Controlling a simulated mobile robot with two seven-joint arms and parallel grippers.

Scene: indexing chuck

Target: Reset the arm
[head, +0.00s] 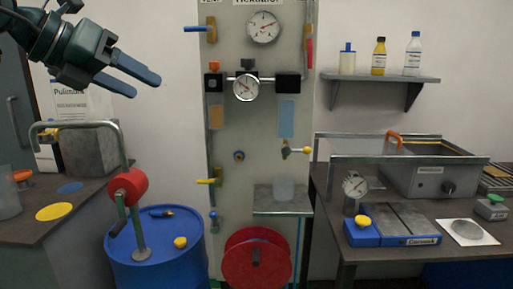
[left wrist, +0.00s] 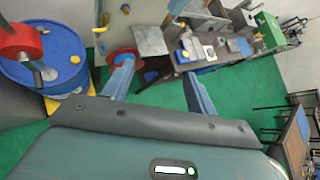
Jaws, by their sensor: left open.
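My left gripper (head: 146,85) is raised at the upper left of the head view, in front of the bare wall and left of the tall grey panel. Its two blue fingers are apart with nothing between them. In the left wrist view the fingers of my left gripper (left wrist: 160,85) also stand apart, with green floor and table parts seen far beyond them. The gripper touches nothing that I can see. My right gripper does not show in either view.
A workbench (head: 345,245) is at the right, under a shelf (head: 380,78) with bottles.

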